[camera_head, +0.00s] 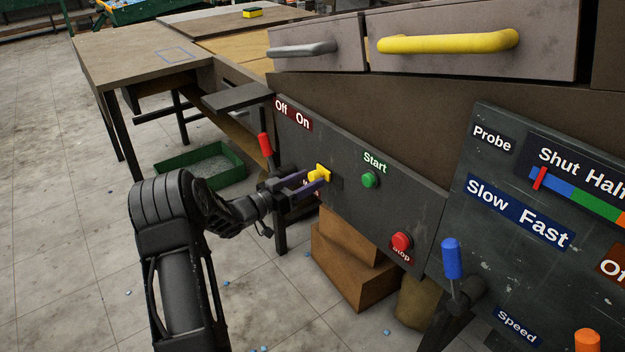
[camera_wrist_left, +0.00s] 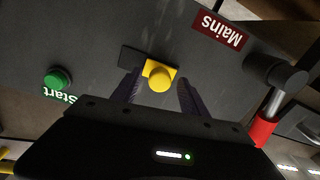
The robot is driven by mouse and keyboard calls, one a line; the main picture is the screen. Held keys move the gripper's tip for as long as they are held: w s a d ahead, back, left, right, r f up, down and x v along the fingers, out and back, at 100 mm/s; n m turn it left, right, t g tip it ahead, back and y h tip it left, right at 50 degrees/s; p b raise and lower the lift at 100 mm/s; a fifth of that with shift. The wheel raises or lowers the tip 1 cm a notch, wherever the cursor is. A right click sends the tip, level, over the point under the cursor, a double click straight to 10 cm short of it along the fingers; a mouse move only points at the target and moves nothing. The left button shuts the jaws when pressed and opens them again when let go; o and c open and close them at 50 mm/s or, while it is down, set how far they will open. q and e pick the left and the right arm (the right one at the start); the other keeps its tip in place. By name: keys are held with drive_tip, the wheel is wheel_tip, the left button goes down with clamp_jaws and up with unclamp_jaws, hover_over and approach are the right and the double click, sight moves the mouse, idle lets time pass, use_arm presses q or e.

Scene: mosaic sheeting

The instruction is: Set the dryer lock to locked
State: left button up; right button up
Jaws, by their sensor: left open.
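A yellow knob (camera_head: 322,172) on a yellow plate sits on the dark grey control panel (camera_head: 345,215), left of the green Start button (camera_head: 370,180). It also shows in the left wrist view (camera_wrist_left: 160,78), with a short dark slot strip (camera_wrist_left: 131,57) beside it. My left gripper (camera_head: 312,181) is open, its two purple fingers on either side of the knob; I cannot tell if they touch it. No lock label is readable, so I cannot confirm that this is the dryer lock or read its setting. My right gripper is not in view.
A red-handled lever (camera_head: 265,145) under the Off/On label stands close to my left gripper. A red Stop button (camera_head: 402,241) is lower right. A second panel (camera_head: 500,270) has a blue-handled lever (camera_head: 452,258). Cardboard boxes (camera_head: 350,265) and a green tray (camera_head: 200,168) lie below.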

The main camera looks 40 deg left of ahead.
use_arm(q)
drive_tip(key=shift+x, duration=0.95)
drive_tip(key=shift+c, duration=0.4)
clamp_jaws()
drive_tip(key=shift+a, duration=0.1)
